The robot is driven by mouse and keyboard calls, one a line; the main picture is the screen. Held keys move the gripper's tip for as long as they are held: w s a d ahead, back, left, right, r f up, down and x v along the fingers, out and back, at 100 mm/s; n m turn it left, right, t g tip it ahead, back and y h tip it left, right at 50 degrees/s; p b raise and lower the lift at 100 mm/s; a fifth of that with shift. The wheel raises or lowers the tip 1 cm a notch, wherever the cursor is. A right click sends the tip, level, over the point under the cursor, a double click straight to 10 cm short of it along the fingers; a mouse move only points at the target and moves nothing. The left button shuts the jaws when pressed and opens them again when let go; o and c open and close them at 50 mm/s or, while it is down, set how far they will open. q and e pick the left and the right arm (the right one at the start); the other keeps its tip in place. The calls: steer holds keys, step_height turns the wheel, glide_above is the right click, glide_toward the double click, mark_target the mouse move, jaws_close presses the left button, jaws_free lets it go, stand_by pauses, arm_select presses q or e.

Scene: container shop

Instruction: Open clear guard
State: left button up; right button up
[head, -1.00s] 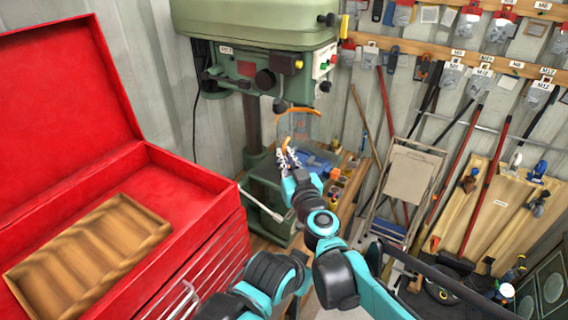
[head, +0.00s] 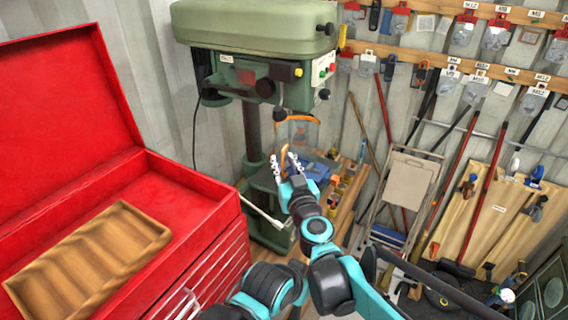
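The clear guard (head: 301,132) is a see-through, orange-edged shield on the green drill press (head: 254,75). It hangs below the drill head, in front of the spindle, over the press table. My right gripper (head: 285,165) is just below the guard's lower left part, pointing up towards it. Its two fingers stand apart with nothing visible between them. I cannot tell whether a fingertip touches the guard. My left gripper is not in view.
An open red tool chest (head: 190,195) with a wooden tray (head: 90,255) fills the left side. A beige folding stepladder (head: 408,185) and long-handled tools lean at the right. Blue and yellow items lie on the bench behind my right gripper.

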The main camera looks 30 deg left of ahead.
steer(key=v, duration=1.2)
steer(key=shift+d, duration=0.1)
